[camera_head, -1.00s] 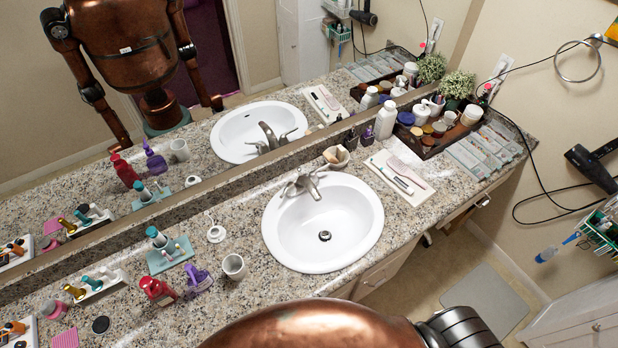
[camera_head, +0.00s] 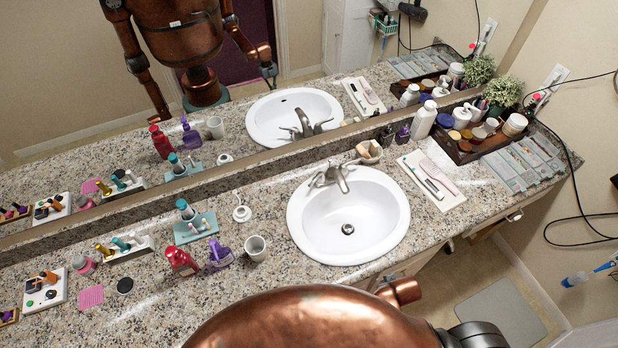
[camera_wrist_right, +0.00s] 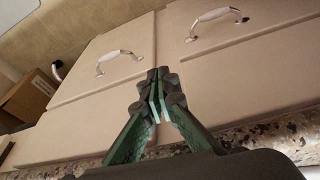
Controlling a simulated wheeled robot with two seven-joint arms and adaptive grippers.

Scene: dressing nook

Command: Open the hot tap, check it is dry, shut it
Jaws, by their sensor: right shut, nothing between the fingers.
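The tap (camera_head: 340,178) is a brushed-metal faucet at the back rim of the white oval sink (camera_head: 303,222). Its left lever (camera_head: 318,181) shows in the head view; the other lever is hard to make out. No water shows, and the basin looks empty around its drain (camera_head: 347,229). My right gripper (camera_wrist_right: 160,88) is shut and empty in the right wrist view. It faces beige cabinet doors (camera_wrist_right: 110,95) and is away from the tap. My left gripper does not show directly in either view.
A mirror (camera_head: 330,60) runs behind the granite counter. A toothbrush tray (camera_head: 432,182) and a dark tray of bottles (camera_head: 480,146) lie right.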

